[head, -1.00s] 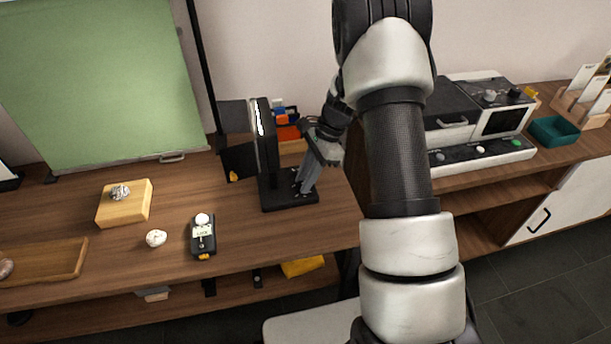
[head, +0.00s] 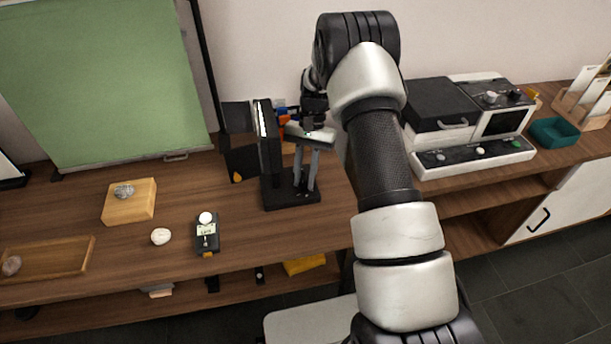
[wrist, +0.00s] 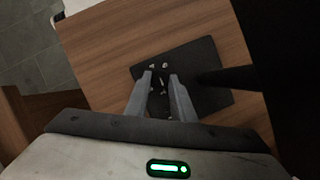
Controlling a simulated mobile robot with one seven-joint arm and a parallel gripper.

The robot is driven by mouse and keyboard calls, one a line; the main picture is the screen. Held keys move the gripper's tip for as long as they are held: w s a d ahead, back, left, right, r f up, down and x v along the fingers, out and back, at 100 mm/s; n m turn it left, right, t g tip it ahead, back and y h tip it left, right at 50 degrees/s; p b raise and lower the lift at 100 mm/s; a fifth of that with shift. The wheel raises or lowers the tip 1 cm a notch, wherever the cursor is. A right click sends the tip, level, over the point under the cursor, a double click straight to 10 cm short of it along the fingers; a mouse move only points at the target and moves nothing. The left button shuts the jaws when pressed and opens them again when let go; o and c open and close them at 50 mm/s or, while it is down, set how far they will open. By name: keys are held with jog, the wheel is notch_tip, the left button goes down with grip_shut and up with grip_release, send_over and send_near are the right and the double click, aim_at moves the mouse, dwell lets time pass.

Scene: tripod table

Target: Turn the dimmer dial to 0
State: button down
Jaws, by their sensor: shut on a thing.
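A black lamp with an upright panel (head: 268,140) stands on a flat black base (head: 277,199) on the wooden table. The base also shows in the wrist view (wrist: 215,98). Small white marks lie on the base around the dimmer dial (wrist: 160,86), which is small and dark. My gripper (head: 305,191) points down at the base, right of the panel. In the wrist view, its two fingers (wrist: 163,78) are on either side of the dial, shut on it. The fingers hide part of the dial, and I cannot read its setting.
A black handheld meter (head: 207,235), a white stone (head: 161,236) and a wooden block (head: 130,207) lie left on the table. A wooden tray (head: 60,258) is at far left. Colored blocks (head: 284,117) stand behind the lamp. A green screen (head: 100,80) rises at the back.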

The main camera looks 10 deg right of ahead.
jog(key=shift+w+a+n+h, duration=0.1)
jog(key=shift+n+h, duration=0.3)
jog(key=shift+n, duration=0.5)
jog(key=c, duration=1.5)
grip_release()
jog(key=p+v, duration=0.2)
jog(key=v, duration=1.5)
jog(key=shift+w+r, duration=0.15)
jog(key=shift+r, duration=0.05)
